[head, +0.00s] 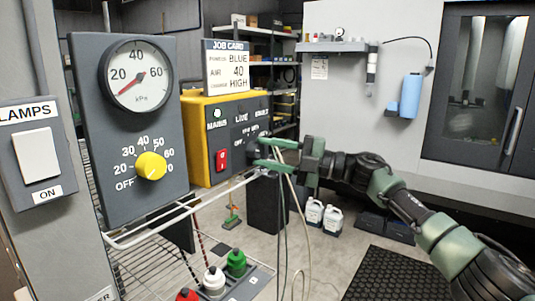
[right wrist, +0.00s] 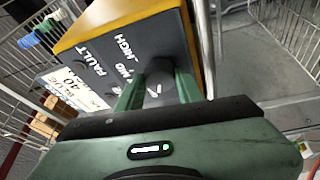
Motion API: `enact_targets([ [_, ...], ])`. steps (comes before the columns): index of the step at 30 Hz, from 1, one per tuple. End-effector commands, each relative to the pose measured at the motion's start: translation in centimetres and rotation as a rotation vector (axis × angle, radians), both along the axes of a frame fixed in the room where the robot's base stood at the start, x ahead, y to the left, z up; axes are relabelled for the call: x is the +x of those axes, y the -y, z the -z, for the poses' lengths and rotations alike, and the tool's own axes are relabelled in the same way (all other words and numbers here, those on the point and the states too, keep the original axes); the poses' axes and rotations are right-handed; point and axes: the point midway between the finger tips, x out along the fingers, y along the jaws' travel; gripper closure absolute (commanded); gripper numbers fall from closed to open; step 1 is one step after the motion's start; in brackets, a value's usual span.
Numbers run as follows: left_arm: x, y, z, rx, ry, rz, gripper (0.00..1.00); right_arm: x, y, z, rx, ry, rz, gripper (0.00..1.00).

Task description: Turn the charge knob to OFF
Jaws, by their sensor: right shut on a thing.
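The charge knob (right wrist: 158,76) is a dark round knob with a white mark, on the dark front panel (head: 221,128) of a yellow control box (head: 195,155). In the right wrist view it sits between the fingers of my right gripper (right wrist: 158,92), which is shut on it. In the right wrist view, MID and HIGH labels show near the knob; which label the mark points to I cannot tell. In the head view my right gripper (head: 262,154) reaches the panel from the right and hides most of the knob. My left gripper is not in view.
A red switch (head: 222,160) is on the same panel, left of the gripper. A job card (head: 230,67) reading BLUE, 40, HIGH stands on the box. A gauge panel with a yellow knob (head: 150,166) is at left. Hoses (head: 285,220) hang below the gripper.

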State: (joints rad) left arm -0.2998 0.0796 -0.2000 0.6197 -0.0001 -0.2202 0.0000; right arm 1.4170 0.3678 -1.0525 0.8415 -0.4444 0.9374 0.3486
Motion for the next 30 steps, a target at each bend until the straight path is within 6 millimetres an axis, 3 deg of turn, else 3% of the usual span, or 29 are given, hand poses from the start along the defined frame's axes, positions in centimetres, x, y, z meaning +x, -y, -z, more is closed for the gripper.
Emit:
enact_targets([
  [6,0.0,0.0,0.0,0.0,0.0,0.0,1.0,0.0,0.0,0.0,-0.001,0.004,0.0,1.0],
  [7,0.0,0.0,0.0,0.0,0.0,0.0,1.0,0.0,0.0,0.0,-0.001,0.004,0.0,0.61],
  [9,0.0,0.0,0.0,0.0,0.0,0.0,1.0,0.0,0.0,0.0,-0.001,0.003,0.0,0.42],
  [20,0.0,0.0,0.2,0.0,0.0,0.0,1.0,0.0,0.3,0.1,0.0,0.001,0.001,0.42],
  [30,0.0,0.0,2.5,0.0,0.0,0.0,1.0,-1.2,5.4,1.1,-0.001,0.003,0.002,0.42],
])
